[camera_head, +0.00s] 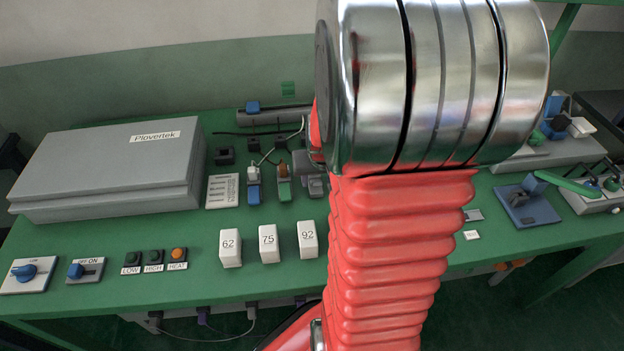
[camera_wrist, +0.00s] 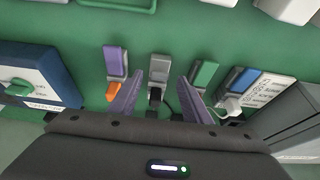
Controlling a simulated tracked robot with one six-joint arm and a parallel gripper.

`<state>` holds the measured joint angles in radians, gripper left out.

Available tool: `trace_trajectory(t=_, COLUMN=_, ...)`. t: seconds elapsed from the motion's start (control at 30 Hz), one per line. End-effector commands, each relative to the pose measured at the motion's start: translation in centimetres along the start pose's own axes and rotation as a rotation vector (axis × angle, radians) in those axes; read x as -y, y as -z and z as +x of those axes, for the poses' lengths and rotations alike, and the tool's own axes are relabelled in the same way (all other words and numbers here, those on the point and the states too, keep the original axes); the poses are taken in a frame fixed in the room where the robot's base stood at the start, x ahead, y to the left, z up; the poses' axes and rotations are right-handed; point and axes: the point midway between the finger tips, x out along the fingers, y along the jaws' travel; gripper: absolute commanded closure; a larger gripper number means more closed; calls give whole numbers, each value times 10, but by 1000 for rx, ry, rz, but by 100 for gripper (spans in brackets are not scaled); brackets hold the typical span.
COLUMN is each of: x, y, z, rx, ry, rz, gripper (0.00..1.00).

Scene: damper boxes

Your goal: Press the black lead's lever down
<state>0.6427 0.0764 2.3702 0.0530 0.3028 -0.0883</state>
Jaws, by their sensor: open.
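In the wrist view, a grey lever (camera_wrist: 159,67) sits at the black lead (camera_wrist: 155,96), in the middle of the row of connectors. My gripper (camera_wrist: 160,84) is open, its two purple-grey fingers apart on either side of the black lead in the picture. Nothing shows held between them. I cannot tell their height above it, nor whether the lever is up or down. In the head view, a grey connector (camera_head: 315,186) shows partly beside my arm, which hides my gripper.
In the wrist view, a purple lever (camera_wrist: 116,61) with an orange lead is left. A green lever (camera_wrist: 204,73) and a blue lever (camera_wrist: 243,80) with a white lead are right. A blue-sided switch box (camera_wrist: 40,75) stands far left. White blocks (camera_head: 268,243) stand in front.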

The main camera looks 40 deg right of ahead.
Motion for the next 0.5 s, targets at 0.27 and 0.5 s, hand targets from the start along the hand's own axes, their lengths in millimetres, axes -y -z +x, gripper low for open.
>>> trace_trajectory(t=0.27, x=0, y=0, z=24, rx=1, ry=0, rz=-1, gripper=56)
trace_trajectory(t=0.5, x=0, y=0, z=31, rx=0, ry=0, rz=-1, gripper=56)
